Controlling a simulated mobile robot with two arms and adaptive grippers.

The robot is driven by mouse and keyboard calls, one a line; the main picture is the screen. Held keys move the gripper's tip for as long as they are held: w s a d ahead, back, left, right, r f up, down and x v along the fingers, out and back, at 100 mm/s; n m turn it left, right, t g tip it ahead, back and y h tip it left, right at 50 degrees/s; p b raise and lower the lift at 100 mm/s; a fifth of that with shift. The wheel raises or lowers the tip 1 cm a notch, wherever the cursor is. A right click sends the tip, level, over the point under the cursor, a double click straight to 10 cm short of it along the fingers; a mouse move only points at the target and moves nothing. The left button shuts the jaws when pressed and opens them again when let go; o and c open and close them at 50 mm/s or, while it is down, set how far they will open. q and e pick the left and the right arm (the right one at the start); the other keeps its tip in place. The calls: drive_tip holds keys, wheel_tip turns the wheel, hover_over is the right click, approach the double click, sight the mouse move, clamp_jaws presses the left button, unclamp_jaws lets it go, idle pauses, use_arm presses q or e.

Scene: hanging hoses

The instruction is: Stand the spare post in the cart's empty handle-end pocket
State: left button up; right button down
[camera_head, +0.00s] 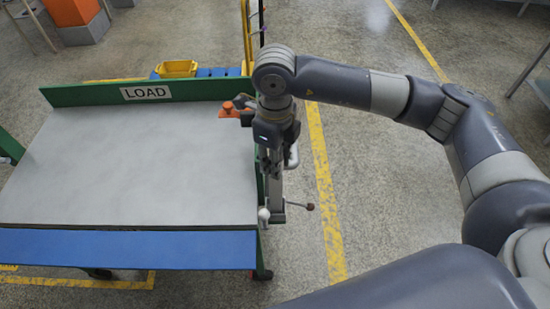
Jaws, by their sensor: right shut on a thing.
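My right gripper (270,165) points down beside the right edge of the green-framed table. It is shut on a grey upright piece (278,190); whether this is the spare post I cannot tell, as the fingers and arm hide its upper part. Near its lower end are a rod with a dark red knob (310,206) and a white knob (264,214). A yellow upright (246,35) rises beyond the table, next to a blue surface (215,72) that may be the cart. My arm hides part of that area, and I see no empty pocket. My left gripper is not in view.
The table (120,175) has a bare grey top, a blue front strip and a green back board with a LOAD sign (146,92). An orange object (231,111) sits at its far right corner. A yellow bin (177,69) stands behind. Floor right of the yellow line (322,180) is clear.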

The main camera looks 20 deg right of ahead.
drive_tip(key=c, duration=1.3)
unclamp_jaws()
wheel_tip(320, 180, up, 11)
drive_tip(key=b, duration=0.3)
drive_tip(key=shift+r, duration=0.6)
